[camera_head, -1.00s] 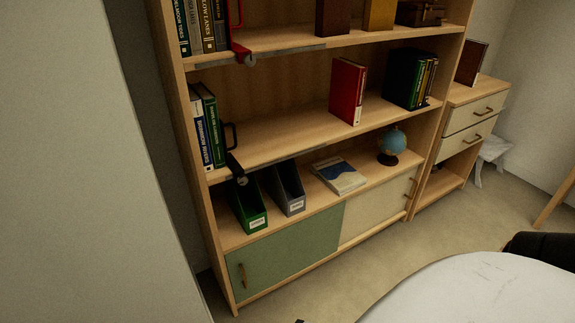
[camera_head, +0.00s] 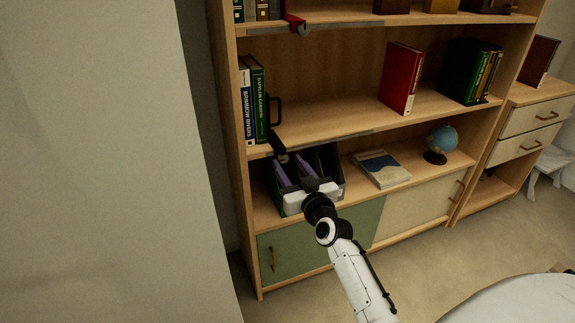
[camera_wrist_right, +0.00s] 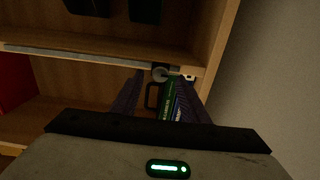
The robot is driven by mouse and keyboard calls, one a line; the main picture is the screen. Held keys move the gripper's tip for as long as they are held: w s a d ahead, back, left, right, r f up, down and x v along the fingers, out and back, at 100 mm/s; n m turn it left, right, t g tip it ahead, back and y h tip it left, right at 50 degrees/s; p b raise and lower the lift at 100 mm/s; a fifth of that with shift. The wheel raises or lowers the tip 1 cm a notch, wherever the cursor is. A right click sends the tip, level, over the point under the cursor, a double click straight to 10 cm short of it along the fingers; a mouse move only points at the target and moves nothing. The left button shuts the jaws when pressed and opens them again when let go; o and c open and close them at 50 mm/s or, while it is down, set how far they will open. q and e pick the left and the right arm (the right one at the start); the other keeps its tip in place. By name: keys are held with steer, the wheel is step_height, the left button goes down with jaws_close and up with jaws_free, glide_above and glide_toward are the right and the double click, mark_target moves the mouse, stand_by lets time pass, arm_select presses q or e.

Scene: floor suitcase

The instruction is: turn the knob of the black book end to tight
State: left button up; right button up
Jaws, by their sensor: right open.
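The black book end (camera_head: 276,124) stands beside the upright books at the left of the middle shelf, with its clamp at the shelf's front edge. Its small round grey knob (camera_head: 283,158) hangs under that edge. My right gripper (camera_head: 289,164) is open, fingers pointing at the knob from in front and slightly below. In the right wrist view the knob (camera_wrist_right: 160,73) shows between the two fingertips (camera_wrist_right: 162,78), with the book end's black handle (camera_wrist_right: 152,95) beside it. I cannot tell whether the fingers touch the knob. My left gripper is not in view.
A red book end (camera_head: 296,22) is clamped on the shelf above. The file boxes (camera_head: 328,172) on the lower shelf are partly hidden by my right gripper. A red book (camera_head: 401,78) and a globe (camera_head: 441,142) stand farther right. A wall (camera_head: 110,160) is at the left.

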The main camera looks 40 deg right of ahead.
steer(key=shift+x, duration=0.8)
steer(key=c, duration=1)
